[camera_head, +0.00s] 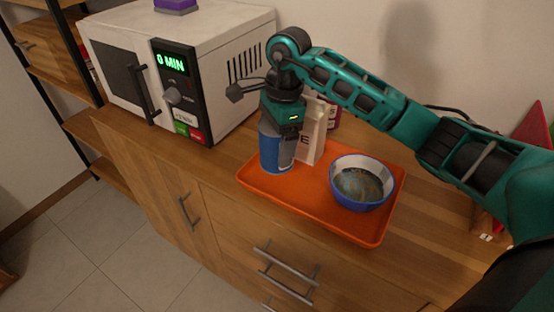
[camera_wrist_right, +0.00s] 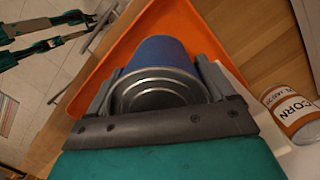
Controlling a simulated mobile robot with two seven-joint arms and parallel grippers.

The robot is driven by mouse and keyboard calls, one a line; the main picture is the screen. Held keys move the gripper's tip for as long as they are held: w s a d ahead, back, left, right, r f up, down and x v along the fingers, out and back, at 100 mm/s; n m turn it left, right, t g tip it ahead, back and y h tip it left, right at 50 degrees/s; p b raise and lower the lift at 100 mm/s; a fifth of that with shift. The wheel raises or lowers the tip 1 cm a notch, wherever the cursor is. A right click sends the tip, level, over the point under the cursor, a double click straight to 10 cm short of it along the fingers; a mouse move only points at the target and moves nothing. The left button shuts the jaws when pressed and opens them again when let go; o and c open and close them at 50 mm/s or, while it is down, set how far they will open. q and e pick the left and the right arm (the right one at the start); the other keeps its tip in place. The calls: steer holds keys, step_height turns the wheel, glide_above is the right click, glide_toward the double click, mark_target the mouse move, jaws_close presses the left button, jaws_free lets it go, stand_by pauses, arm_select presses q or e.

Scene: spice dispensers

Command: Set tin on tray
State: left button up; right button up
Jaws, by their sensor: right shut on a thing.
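A blue tin (camera_head: 274,152) stands upright at the left part of the orange tray (camera_head: 300,201). My right gripper (camera_head: 281,118) comes down from above and is shut on the tin. In the right wrist view the gripper's fingers (camera_wrist_right: 163,95) press on both sides of the tin (camera_wrist_right: 160,55), with its ringed metal end towards the camera. The tin's base looks at the tray surface, but I cannot tell for certain whether it touches. Teal and dark parts at the upper left of that view look like my left gripper (camera_wrist_right: 40,32); its jaw state is unclear.
A blue bowl (camera_head: 361,184) with something in it sits on the tray's right side. A white carton (camera_head: 312,135) stands behind the tin. A microwave (camera_head: 183,70) is at the left. The cabinet's front edge runs before the tray.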

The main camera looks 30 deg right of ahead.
mark_target(276, 160)
steer(key=shift+f, duration=2.7)
steer(key=shift+f, duration=0.1)
steer(key=o, duration=1.2)
steer(key=shift+o, duration=0.2)
steer(key=r, duration=0.4)
steer(key=d+r, duration=0.1)
steer(key=r, duration=0.7)
steer(key=shift+d, duration=0.2)
steer(key=shift+s, duration=0.1)
